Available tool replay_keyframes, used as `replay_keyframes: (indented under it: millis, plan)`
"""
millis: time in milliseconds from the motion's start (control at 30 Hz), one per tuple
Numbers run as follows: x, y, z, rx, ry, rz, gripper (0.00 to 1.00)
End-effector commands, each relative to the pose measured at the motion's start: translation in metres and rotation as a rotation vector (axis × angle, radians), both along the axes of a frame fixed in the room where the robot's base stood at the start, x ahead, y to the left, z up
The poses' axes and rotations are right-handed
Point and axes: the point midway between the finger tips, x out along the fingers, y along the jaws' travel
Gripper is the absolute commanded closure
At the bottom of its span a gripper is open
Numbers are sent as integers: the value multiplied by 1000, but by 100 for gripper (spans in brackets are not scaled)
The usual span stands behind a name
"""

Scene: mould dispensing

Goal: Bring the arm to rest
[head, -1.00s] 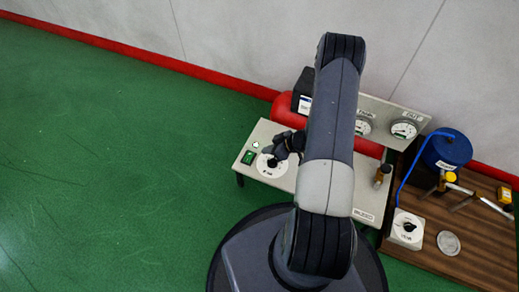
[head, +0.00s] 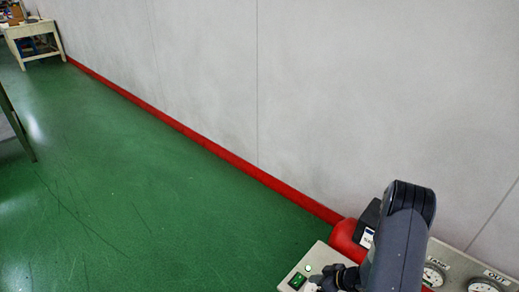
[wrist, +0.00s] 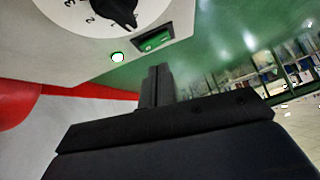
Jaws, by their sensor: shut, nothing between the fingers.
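My gripper (wrist: 157,84) is shut and empty in the wrist view, its two dark fingertips pressed together. Beyond it in that view are the black dial knob (wrist: 118,10) on a white numbered plate, a green switch (wrist: 153,40) and a small lit lamp (wrist: 117,57) on a pale panel. The fingers look apart from the panel. In the head view my gripper (head: 334,280) is small at the bottom edge, beside the green switch (head: 297,281) on the pale bench top; the dial there is mostly hidden or cut off. My arm (head: 400,245) rises at the lower right.
A red tank (head: 346,240) and a dark box (head: 370,216) stand behind the bench, with gauges marked TANK (head: 433,274) and OUT (head: 484,286) at the right. The green floor (head: 150,215) is open to the left. A distant table (head: 32,40) stands by the wall.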

Motion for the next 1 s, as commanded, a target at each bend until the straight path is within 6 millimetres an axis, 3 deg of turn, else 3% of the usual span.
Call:
replay_keyframes:
  millis: [67,267,600,1000]
  plan:
    - [7,10,-16,0,0,4,100]
    - [22,44,-2,0,-1,6,100]
    - [-9,0,49,0,0,-4,100]
    - [-18,-10,60,1,-1,1,100]
